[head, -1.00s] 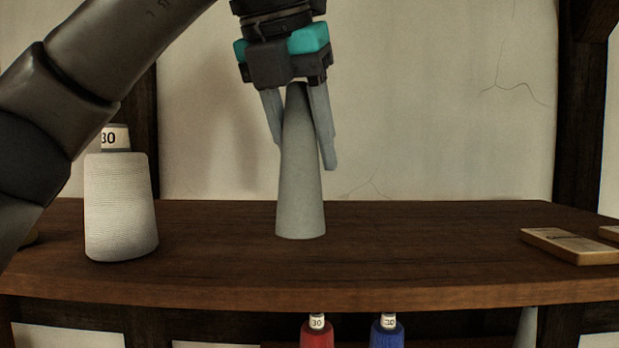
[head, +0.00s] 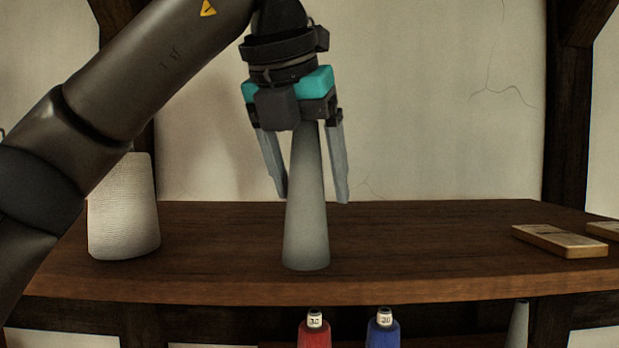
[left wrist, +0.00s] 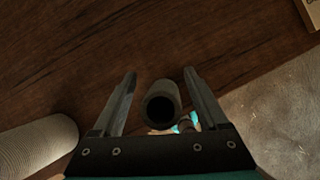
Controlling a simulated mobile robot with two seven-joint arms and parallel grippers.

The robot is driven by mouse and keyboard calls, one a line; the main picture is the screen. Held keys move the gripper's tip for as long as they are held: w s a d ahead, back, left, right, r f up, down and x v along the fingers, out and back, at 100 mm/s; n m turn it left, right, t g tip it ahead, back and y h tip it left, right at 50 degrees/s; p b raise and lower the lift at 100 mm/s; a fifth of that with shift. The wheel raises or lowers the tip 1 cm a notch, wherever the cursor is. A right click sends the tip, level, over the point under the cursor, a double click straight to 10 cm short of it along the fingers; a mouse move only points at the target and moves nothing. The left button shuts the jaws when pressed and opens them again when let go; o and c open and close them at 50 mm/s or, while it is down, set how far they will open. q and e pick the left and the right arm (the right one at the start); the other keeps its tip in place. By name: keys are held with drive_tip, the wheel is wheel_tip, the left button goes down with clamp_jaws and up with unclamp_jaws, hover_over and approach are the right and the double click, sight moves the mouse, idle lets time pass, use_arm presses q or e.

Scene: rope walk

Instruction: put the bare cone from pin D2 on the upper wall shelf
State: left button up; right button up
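The bare grey cone (head: 306,225) stands upright on the wooden upper shelf (head: 420,255), close to its front edge. My left gripper (head: 312,198) points down over the cone, with a finger on either side of its upper part. The fingers are open, with gaps between them and the cone. In the left wrist view the cone's dark open top (left wrist: 160,108) shows between the two spread fingers (left wrist: 163,85). The right gripper is not in view. Pin D2 cannot be made out.
A white wound cone (head: 125,210) stands at the shelf's left, partly behind my arm. Flat wooden pieces (head: 558,241) lie at the right. Red (head: 314,332) and blue (head: 383,332) cones stand below the shelf.

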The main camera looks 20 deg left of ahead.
use_arm(q)
drive_tip(key=shift+r, duration=0.1)
drive_tip(key=shift+s+r, duration=0.2)
drive_tip(key=shift+r, duration=0.25)
drive_tip(key=v, duration=1.1)
drive_tip(key=shift+s, duration=0.1)
